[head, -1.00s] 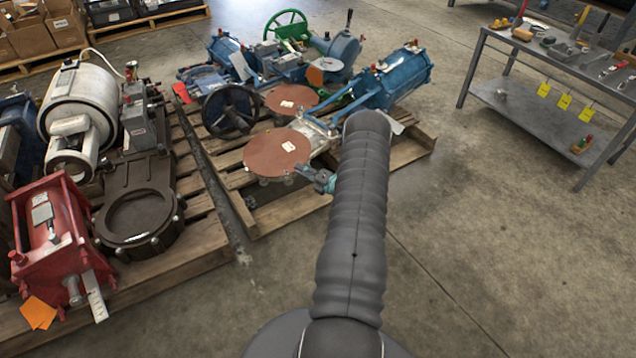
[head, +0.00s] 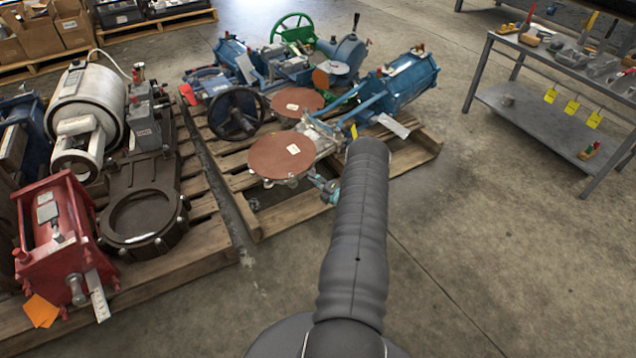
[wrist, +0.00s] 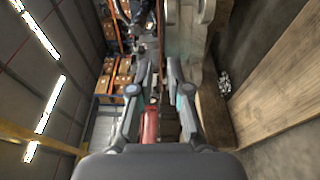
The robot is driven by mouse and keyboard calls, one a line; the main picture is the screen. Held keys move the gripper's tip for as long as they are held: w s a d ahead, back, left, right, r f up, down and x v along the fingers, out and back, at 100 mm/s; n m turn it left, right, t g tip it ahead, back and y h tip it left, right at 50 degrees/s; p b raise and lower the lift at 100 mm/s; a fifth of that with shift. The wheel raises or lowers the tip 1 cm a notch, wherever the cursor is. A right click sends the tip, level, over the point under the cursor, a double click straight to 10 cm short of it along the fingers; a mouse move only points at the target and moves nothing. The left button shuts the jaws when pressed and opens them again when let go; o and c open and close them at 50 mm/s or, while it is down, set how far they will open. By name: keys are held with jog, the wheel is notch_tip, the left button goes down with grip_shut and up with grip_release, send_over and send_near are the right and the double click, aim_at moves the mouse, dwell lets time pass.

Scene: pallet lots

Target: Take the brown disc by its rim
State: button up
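Two flat brown discs with white labels lie on the pallet in the head view: a nearer, larger-looking one (head: 272,163) and a farther one (head: 290,106). The nearer one sits on a flanged fitting, its left and front rim clear. In the wrist view my gripper (wrist: 158,68) is open, its two fingers apart. A thin reddish-brown edge (wrist: 158,30), seemingly a disc seen edge-on, runs in the gap between the fingers. I cannot tell whether either finger touches it. In the head view my arm hides most of the gripper.
A blue cylinder (head: 405,82), a dark handwheel (head: 236,113) and a green wheel (head: 292,30) crowd the same pallet. A red machine (head: 58,235) and a brown ring housing (head: 143,219) stand on the left pallet. A grey workbench (head: 535,118) is at right. The floor front right is clear.

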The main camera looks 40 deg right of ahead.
jog(key=w+b, duration=0.3)
jog(key=w, duration=0.1)
jog(key=shift+w, duration=0.25)
grip_shut()
jog(key=shift+r, duration=0.1)
jog(key=shift+r+p, duration=0.3)
jog(key=shift+r, duration=0.65)
